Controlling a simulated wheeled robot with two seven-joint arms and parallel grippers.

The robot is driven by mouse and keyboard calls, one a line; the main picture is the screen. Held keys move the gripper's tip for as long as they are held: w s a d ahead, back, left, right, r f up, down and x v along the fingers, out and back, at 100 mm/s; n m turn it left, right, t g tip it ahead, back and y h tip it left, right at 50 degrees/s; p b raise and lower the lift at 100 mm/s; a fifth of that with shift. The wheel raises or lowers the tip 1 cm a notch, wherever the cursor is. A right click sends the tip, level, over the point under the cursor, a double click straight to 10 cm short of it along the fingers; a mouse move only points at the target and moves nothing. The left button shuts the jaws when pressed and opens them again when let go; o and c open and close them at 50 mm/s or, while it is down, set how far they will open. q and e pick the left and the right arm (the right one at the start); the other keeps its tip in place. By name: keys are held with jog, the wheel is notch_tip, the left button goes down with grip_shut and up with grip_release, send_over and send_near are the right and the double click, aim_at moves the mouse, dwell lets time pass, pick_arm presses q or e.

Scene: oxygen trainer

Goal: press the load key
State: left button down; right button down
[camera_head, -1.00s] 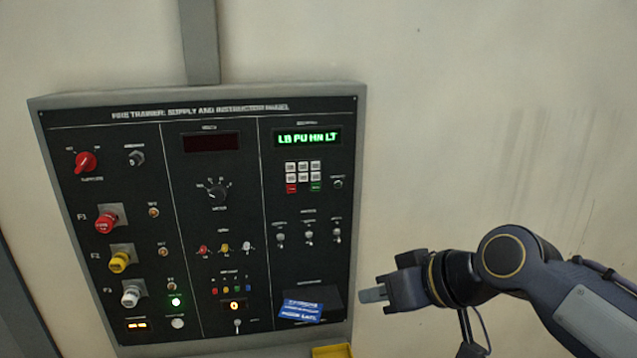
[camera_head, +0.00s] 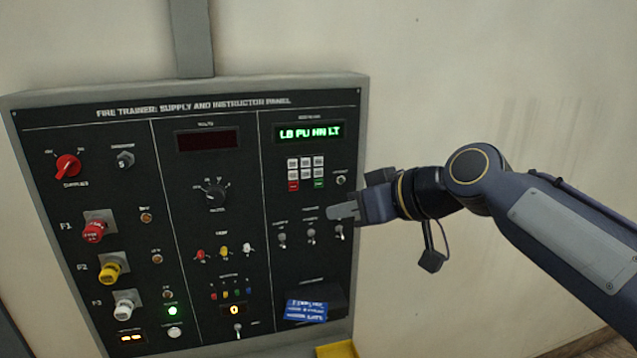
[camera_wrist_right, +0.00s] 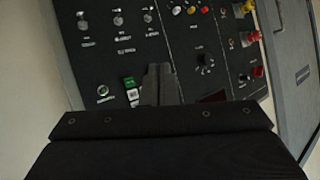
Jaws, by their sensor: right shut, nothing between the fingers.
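The keypad (camera_head: 306,168) sits in the upper right part of the black panel, below a lit green display (camera_head: 309,132). It has several white keys, a red key (camera_head: 293,186) at lower left and a green key (camera_head: 319,183) at lower right. The key labels are too small to read, so I cannot tell which is load. My right gripper (camera_head: 343,211) is shut and empty, right of and a little below the keypad. In the right wrist view, its fingers (camera_wrist_right: 160,85) appear beside the green key (camera_wrist_right: 128,82) and hide much of the keypad. My left gripper is not in view.
Toggle switches (camera_head: 311,227) stand out below the keypad, close to the right fingertips. A small knob (camera_head: 341,180) lies right of the keypad. A blue card (camera_head: 306,310) is at the panel's lower right. The wall to the right is bare.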

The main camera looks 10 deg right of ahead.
aim_at(318, 183)
jog(key=w+p, duration=0.2)
jog(key=w, duration=0.6)
jog(key=shift+p, duration=0.3)
jog(key=shift+w+a, duration=0.1)
jog(key=shift+w, duration=0.05)
dwell(1.6)
jog(key=shift+w, duration=0.3)
jog(key=shift+w, duration=0.3)
dwell(0.5)
jog(key=shift+s, duration=0.1)
jog(key=shift+s+b, duration=0.4)
jog(key=shift+s, duration=0.25)
